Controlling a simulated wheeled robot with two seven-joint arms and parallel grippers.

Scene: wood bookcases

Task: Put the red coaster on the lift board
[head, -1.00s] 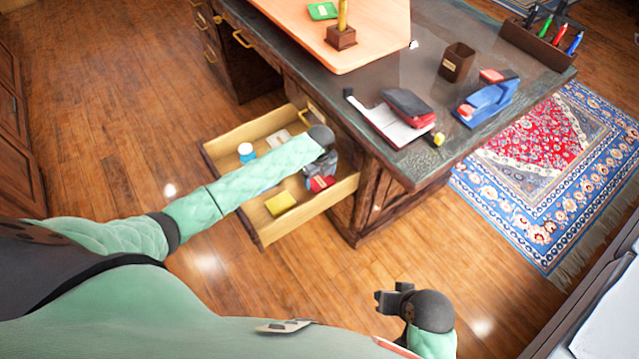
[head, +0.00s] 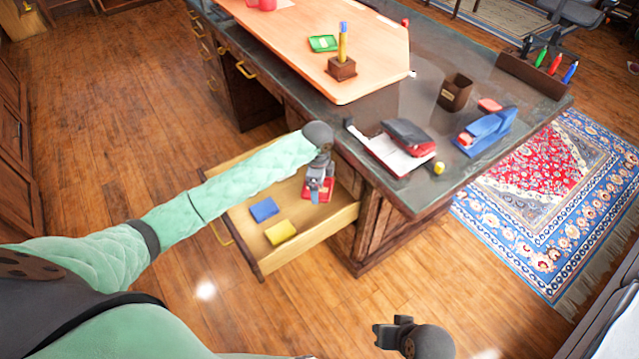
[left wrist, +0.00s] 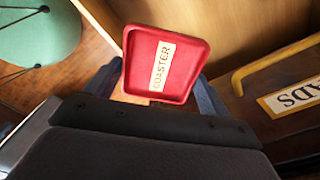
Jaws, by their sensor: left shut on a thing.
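My left gripper (head: 317,192) is shut on the red coaster (head: 326,187), over the inner part of the open drawer (head: 308,232). In the left wrist view the red coaster (left wrist: 178,62) is a square with a raised rim and a label reading COASTER. It stands out beyond the gripper, tilted. A broad pale wooden board (head: 372,64), which seems to be the lift board, lies on the dark desk top. My right gripper (head: 380,335) is low at the bottom of the head view, away from the desk; its jaw gap is unclear.
A blue block (head: 264,209) and a yellow block (head: 281,232) lie in the drawer. The board bears a green tray (head: 323,43) and a pencil holder (head: 341,68). A stapler-like red and black thing (head: 408,136), brown cup (head: 455,92) and blue thing (head: 485,130) stand on the desk.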

